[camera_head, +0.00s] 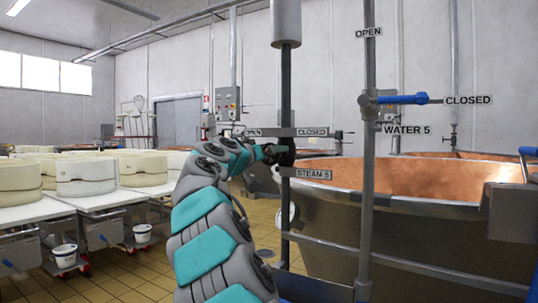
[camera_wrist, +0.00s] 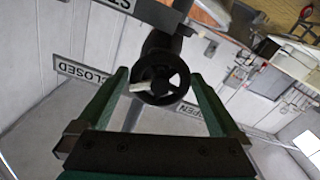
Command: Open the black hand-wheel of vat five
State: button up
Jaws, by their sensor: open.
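The black hand-wheel (camera_wrist: 160,85) is in the middle of the wrist view, a round rim with spokes and a pale bar across its left side. My gripper (camera_wrist: 158,78) is open, with its green fingers to the left and right of the wheel. I cannot tell whether they touch it. In the head view my arm reaches to the steam pipe, where the wheel is mostly hidden by my arm's end. The STEAM 5 label (camera_head: 313,174) is just below there. The OPEN label (camera_head: 253,132) and CLOSED label (camera_head: 311,132) are just above, left and right.
A blue-handled water valve (camera_head: 402,99) with a WATER 5 label (camera_head: 407,129) is on the pipe to the right. A large copper vat (camera_head: 420,180) stands behind the pipes. Tables with white cheese moulds (camera_head: 85,175) stand at left. Tiled floor (camera_head: 130,280) shows between.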

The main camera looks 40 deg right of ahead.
jog(key=shift+c, duration=0.4)
jog(key=c, duration=1.1)
jog(key=shift+n, duration=0.3)
jog(key=n+p, duration=0.4)
jog(key=shift+a+r, duration=0.1)
jog(key=shift+r, duration=0.1)
jog(key=n+p, duration=0.2)
jog(key=n, duration=0.2)
jog(key=shift+p, duration=0.4)
jog(key=n+p, duration=0.5)
jog(key=n, duration=0.1)
jog(key=shift+f+p, duration=0.1)
jog(key=shift+p, duration=0.2)
jog(key=shift+w+f+n+p, duration=0.1)
jog(key=shift+f+n+p, duration=0.1)
jog(key=shift+n+p, duration=0.85)
jog(key=shift+n, duration=0.25)
